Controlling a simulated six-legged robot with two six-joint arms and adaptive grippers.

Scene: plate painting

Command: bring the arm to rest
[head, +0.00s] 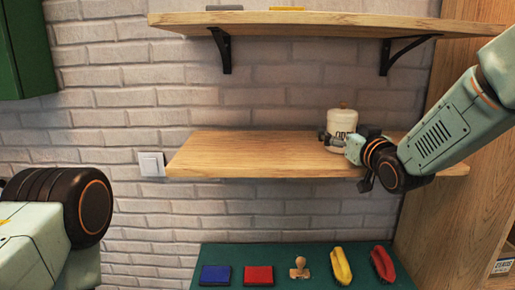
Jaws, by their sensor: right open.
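My right arm comes in from the right, and its gripper (345,148) is open at the lower wooden shelf (240,153). It is right at a white jar (342,121) with dark lettering and a small brown knob on top. The jar stands upright near the right part of the shelf. The gripper hides the jar's lower part, and I cannot tell whether the fingers touch it. My left arm shows only as a link and a dark joint at the lower left; its gripper is out of view.
An upper shelf (320,24) on black brackets hangs above. Below, a green surface (222,255) holds a blue pad (215,275), a red pad (258,275), a wooden stamp (299,268), a yellow item (341,266) and a red item (382,264). The lower shelf's left half is clear.

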